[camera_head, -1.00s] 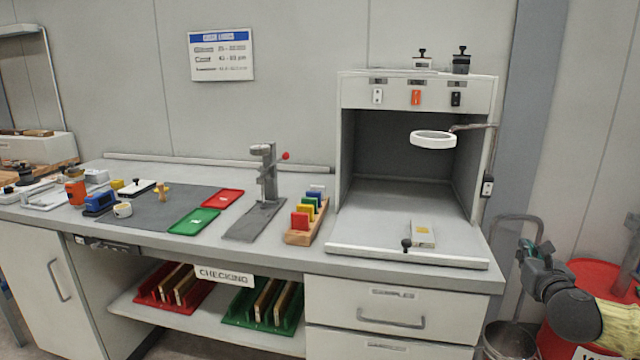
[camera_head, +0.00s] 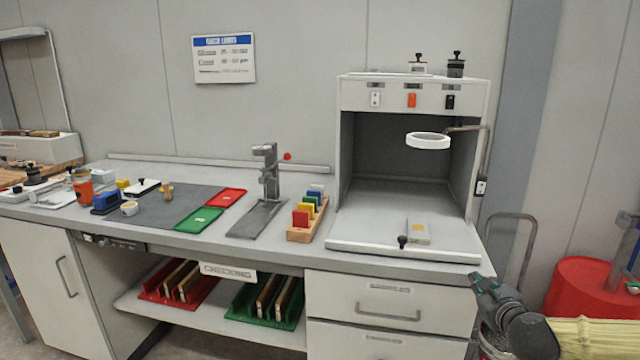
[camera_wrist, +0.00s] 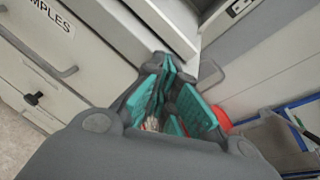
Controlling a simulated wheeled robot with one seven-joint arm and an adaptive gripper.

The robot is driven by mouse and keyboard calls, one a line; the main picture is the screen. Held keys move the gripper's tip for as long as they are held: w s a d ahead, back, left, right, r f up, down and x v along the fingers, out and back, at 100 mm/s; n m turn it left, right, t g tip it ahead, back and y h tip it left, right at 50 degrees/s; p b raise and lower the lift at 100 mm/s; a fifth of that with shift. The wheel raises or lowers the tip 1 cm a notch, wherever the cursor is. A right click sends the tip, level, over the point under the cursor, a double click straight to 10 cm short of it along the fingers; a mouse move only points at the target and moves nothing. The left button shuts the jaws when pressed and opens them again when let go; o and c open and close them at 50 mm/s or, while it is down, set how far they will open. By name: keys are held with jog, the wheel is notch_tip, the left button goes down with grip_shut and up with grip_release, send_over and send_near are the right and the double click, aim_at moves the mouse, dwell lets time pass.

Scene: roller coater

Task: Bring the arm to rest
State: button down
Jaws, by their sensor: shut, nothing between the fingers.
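My gripper (camera_head: 484,285) is at the lower right in the head view, in front of the bench's right end, beside the drawers. In the wrist view my gripper (camera_wrist: 172,105) shows its teal finger pads close together at the tips, shut with nothing held. The arm reaches in from the right edge of the head view. The bench corner and drawer fronts lie just beyond the fingers in the wrist view.
The grey bench (camera_head: 270,254) carries a booth (camera_head: 410,92) with a ring lamp (camera_head: 428,141). A drawer (camera_head: 390,305) sits below it. A red drum (camera_head: 580,292) and a trolley frame (camera_head: 513,216) stand at the right, close to my arm. The bench front is clear.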

jog(key=s+a+f+n+g+y+p, duration=0.1)
jog(key=s+a+f+n+g, duration=0.2)
jog(key=s+a+f+n, duration=0.4)
jog(key=s+a+f+n+g+y+p, duration=0.1)
jog(key=s+a+f+n+g, duration=0.2)
jog(key=f, duration=0.6)
jog(key=s+a+f+n+g+y+p, duration=0.1)
jog(key=s+a+f+n+g, duration=0.1)
jog(key=s+a+f+n, duration=0.4)
jog(key=s+f+n+g+p, duration=0.1)
jog(key=s+f+n, duration=0.3)
jog(key=s, duration=0.4)
jog(key=s+f+n+g+h+p, duration=0.1)
jog(key=s+f+n+g, duration=0.2)
jog(key=s+n, duration=0.3)
jog(key=s+d+f+n+g+h+p, duration=0.1)
jog(key=s+f+n, duration=0.4)
jog(key=s, duration=0.7)
jog(key=shift+f+n+g+p, duration=0.25)
jog(key=shift+g+p, duration=0.3)
jog(key=shift+g, duration=0.55)
jog(key=shift+s, duration=0.1)
